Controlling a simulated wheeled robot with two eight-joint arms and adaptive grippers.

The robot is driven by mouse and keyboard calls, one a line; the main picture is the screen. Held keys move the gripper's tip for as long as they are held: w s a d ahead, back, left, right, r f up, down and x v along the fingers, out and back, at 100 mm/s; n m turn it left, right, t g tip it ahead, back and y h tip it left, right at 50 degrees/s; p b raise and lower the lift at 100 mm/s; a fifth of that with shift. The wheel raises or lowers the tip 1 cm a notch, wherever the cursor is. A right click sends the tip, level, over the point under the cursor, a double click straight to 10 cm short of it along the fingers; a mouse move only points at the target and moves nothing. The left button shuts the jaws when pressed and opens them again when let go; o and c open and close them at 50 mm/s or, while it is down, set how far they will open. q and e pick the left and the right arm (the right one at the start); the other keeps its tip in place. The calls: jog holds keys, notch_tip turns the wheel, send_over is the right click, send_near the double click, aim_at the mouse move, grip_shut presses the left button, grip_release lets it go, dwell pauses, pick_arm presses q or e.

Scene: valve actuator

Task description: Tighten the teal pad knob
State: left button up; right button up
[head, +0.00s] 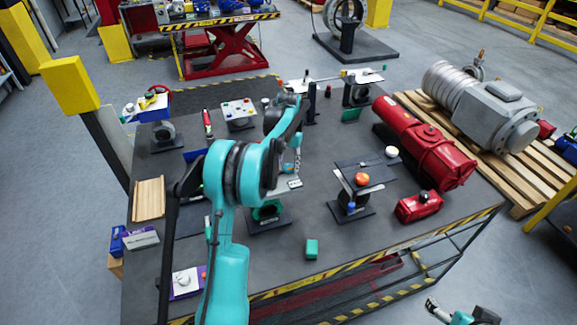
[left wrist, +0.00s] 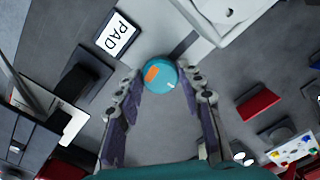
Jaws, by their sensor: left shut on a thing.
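The teal pad knob (left wrist: 160,76) is round, with an orange patch and a small white mark on its top. It shows in the left wrist view beside a white label reading PAD (left wrist: 117,35). My left gripper (left wrist: 163,78) has one finger on each side of the knob and is shut on it. In the head view my left gripper (head: 290,165) is over the middle of the table, and my arm hides the knob there. My right gripper (head: 437,308) is low at the bottom right, clear of the table; its jaw opening is unclear.
A panel with coloured buttons (head: 237,110) stands behind. The table's front right is mostly clear.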

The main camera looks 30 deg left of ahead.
aim_at(289, 166)
pick_arm(q)
jog(key=shift+m, duration=0.8)
jog(key=o, duration=1.2)
jog(key=shift+c, duration=0.2)
jog(key=shift+r, duration=0.1)
notch_tip(289, 166, up, 12)
jog(key=shift+b, duration=0.3)
